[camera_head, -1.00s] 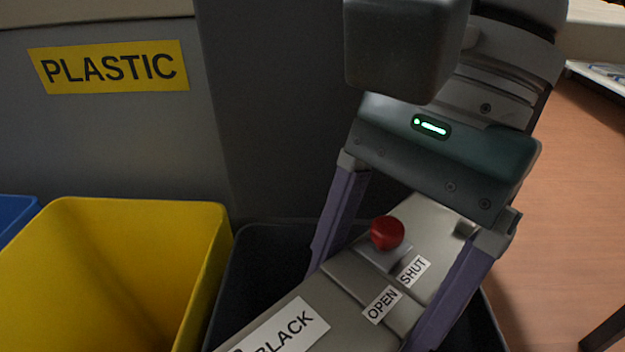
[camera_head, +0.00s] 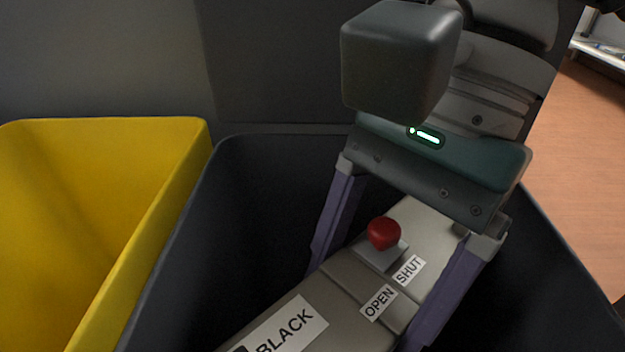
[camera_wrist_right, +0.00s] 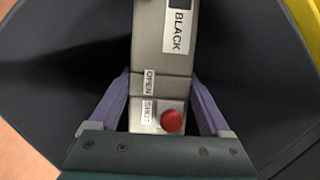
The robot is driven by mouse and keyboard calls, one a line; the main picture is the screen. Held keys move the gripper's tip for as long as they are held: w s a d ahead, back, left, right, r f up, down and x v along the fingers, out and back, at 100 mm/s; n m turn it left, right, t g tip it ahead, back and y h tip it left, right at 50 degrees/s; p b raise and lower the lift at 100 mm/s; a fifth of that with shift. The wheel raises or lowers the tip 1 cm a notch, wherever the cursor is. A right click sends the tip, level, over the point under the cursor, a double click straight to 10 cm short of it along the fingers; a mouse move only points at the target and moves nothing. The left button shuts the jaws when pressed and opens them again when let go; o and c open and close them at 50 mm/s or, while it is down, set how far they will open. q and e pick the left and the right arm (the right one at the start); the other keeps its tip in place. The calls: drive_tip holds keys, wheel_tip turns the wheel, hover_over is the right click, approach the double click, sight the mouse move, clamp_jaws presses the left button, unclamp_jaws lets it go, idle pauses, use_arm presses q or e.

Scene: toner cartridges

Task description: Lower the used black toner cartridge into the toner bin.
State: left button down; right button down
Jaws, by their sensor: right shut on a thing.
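The used black toner cartridge (camera_head: 330,285) is a long grey body with a BLACK label, a red knob and OPEN and SHUT labels. The red knob sits by the SHUT label. My right gripper (camera_head: 365,290) is shut on the cartridge, one purple finger on each side. The wrist view shows the cartridge (camera_wrist_right: 163,60) between the fingers of my right gripper (camera_wrist_right: 162,100). The dark bin (camera_head: 215,200) lies below and around the cartridge in the head view; its dark inside (camera_wrist_right: 75,60) fills most of the wrist view. The cartridge's far end is cut off. My left gripper is not in view.
A yellow bin (camera_head: 150,220) stands directly left of the dark bin. A dark grey wall or panel (camera_head: 270,70) rises behind the bins. Wooden floor (camera_head: 580,170) is open at the right.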

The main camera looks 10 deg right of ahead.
sight(403, 247)
wheel_tip(403, 247, down, 8)
drive_tip(key=b, duration=0.6)
drive_tip(key=shift+b, duration=0.35)
drive_tip(key=shift+r, duration=0.1)
drive_tip(key=shift+c, duration=1.4)
unclamp_jaws()
drive_tip(key=shift+o, duration=1.4)
drive_tip(key=p+v, duration=0.4)
drive_tip(key=v, duration=0.3)
drive_tip(key=shift+d+r, duration=0.15)
drive_tip(key=shift+r, duration=0.1)
